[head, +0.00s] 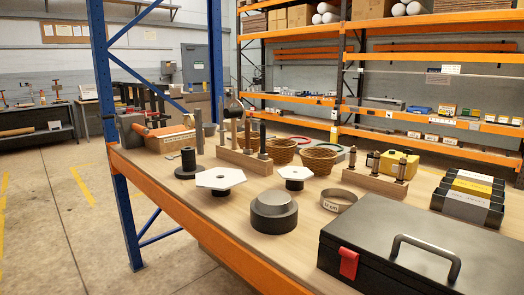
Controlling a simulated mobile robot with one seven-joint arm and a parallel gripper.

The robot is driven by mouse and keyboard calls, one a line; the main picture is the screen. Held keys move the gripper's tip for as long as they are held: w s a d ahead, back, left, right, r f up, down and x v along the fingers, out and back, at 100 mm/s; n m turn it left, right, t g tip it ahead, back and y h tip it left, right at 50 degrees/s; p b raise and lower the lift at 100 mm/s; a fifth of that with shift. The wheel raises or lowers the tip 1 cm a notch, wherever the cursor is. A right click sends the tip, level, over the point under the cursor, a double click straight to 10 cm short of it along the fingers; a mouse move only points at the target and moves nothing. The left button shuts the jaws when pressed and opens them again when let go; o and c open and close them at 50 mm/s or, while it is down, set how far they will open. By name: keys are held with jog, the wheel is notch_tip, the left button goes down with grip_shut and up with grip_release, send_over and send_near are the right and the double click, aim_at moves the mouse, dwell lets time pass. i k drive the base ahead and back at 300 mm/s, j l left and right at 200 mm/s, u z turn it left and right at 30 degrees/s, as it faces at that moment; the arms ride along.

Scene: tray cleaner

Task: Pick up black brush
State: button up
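No brush can be clearly made out in the head view. A wooden block (240,157) on the wooden table holds upright tan and dark sticks, and a dark one (263,137) stands at its right end. Another wooden block (372,181) to the right holds small upright dark and metallic pieces (375,163). I cannot tell whether any of these is the black brush. My gripper is not in view.
The wooden table (220,215) has an orange front edge. A black case (430,250) fills its near right corner. A black stepped cylinder (274,212), white hexagonal plates (220,179), woven baskets (319,160) and a yellow case (399,164) stand on it. A blue post (103,100) rises at left.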

aim_at(262, 155)
jog(key=z, duration=1.5)
jog(key=j+u, duration=0.35)
jog(key=j, duration=3.25)
jog(key=i, duration=0.65)
